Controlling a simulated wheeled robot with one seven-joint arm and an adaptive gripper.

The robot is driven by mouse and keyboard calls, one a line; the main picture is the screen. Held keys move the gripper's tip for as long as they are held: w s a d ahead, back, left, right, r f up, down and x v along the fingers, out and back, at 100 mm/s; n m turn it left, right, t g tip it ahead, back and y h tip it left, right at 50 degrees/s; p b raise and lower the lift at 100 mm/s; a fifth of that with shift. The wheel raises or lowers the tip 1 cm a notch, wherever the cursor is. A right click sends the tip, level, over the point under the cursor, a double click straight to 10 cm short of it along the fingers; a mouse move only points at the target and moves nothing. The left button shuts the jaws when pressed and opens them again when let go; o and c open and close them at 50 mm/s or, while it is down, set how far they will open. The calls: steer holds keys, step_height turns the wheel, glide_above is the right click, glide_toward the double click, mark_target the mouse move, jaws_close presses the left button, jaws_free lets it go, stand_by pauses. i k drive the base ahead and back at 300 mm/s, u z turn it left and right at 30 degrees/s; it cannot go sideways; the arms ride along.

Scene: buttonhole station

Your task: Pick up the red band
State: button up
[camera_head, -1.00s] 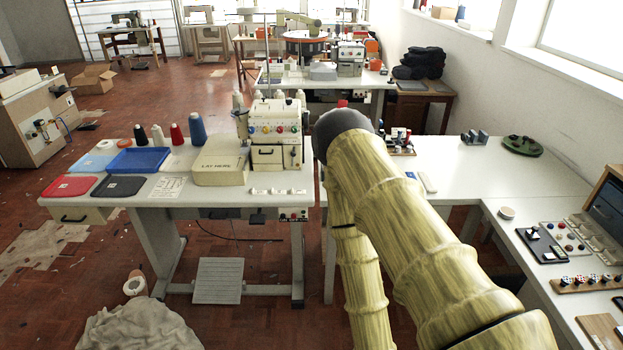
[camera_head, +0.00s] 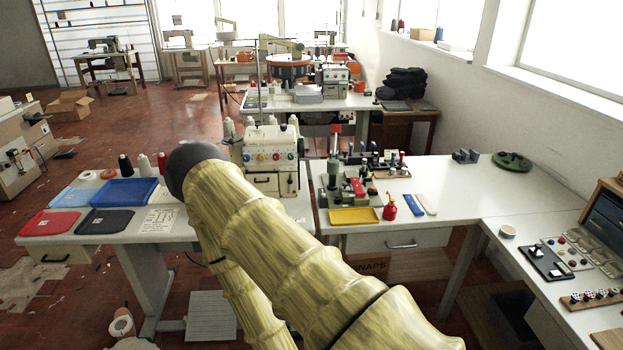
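My arm reaches from the bottom right up to a dark rounded joint over the right half of this table. My gripper is not in view, so its state and any load are hidden. The red piece is clear of my arm.
A blue tray (camera_head: 124,191) and a printed card (camera_head: 159,221) share the left table. A machine with coloured knobs (camera_head: 264,155) stands at its back right. The right table holds a yellow tray (camera_head: 354,216) and a red bottle (camera_head: 390,208). My arm hides part of the left table.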

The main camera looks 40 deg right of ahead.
mark_target(356, 184)
steer(key=z, duration=0.05)
steer(key=i, duration=0.95)
steer(key=z, duration=1.05)
steer(key=i, duration=0.75)
steer(key=z, duration=0.85)
